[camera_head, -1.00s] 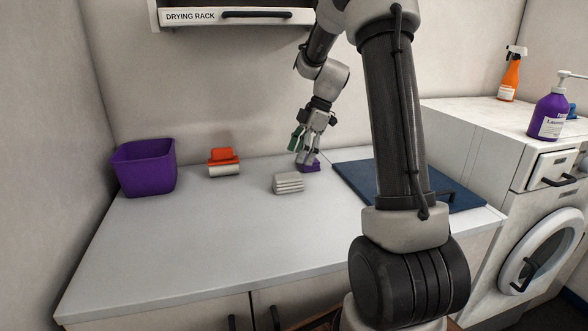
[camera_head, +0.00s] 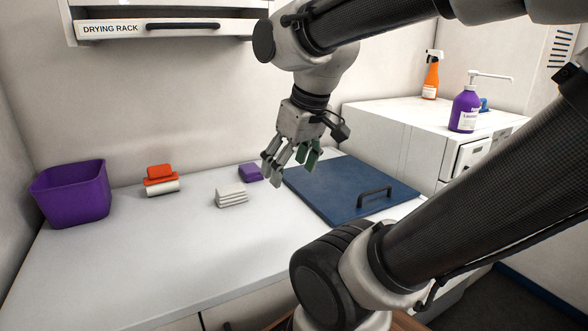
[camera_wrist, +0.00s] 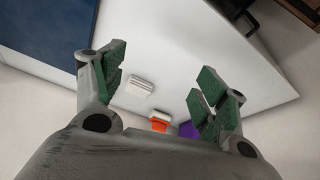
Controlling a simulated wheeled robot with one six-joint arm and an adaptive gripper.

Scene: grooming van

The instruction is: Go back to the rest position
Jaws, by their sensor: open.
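My gripper (camera_head: 289,158) is open and empty in the head view. It hangs in the air above the counter, near the blue panel's left edge. In the wrist view my gripper (camera_wrist: 162,90) has its two green-padded fingers spread wide with nothing between them. The purple block (camera_head: 250,172) lies on the counter behind and left of the fingers, apart from them. The folded grey-white cloth stack (camera_head: 231,195) lies in front of it, and also shows in the wrist view (camera_wrist: 140,85).
A purple bin (camera_head: 70,195) and an orange-and-white brush-like item (camera_head: 160,180) stand at left. A blue panel (camera_head: 345,180) with a handle lies at right. A drying rack (camera_head: 170,28) hangs above. A purple pump bottle (camera_head: 465,108) and orange spray bottle (camera_head: 430,76) stand on the washer top. The front counter is clear.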

